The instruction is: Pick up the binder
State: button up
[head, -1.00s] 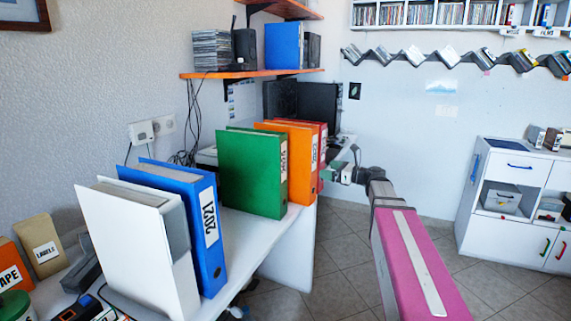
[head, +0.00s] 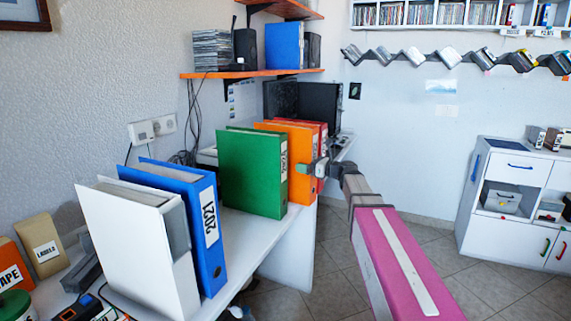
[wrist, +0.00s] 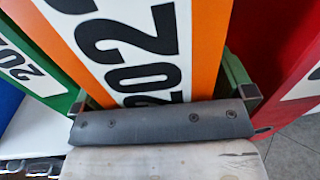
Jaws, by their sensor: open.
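An orange binder (head: 300,190) stands on the white desk, between a green binder (head: 250,175) and a red binder (head: 323,132). My gripper (head: 309,169) is at the orange binder's spine. In the wrist view, the orange binder (wrist: 208,25) with its white label fills the space between the two fingers of my open gripper (wrist: 165,95). The left finger is on the green binder side (wrist: 62,99), and the right finger is on the red binder side (wrist: 285,35). I cannot tell whether either finger touches the spine.
A blue binder (head: 208,265) and a white binder (head: 140,250) stand nearer on the desk (head: 258,232). A wall shelf (head: 245,73) hangs above. A white cabinet (head: 485,235) stands at the right. The tiled floor between is clear.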

jog(key=shift+w+a, duration=0.1)
jog(key=shift+a, duration=0.1)
jog(key=shift+c, duration=0.3)
jog(key=c, duration=1.4)
jog(key=shift+r, duration=0.15)
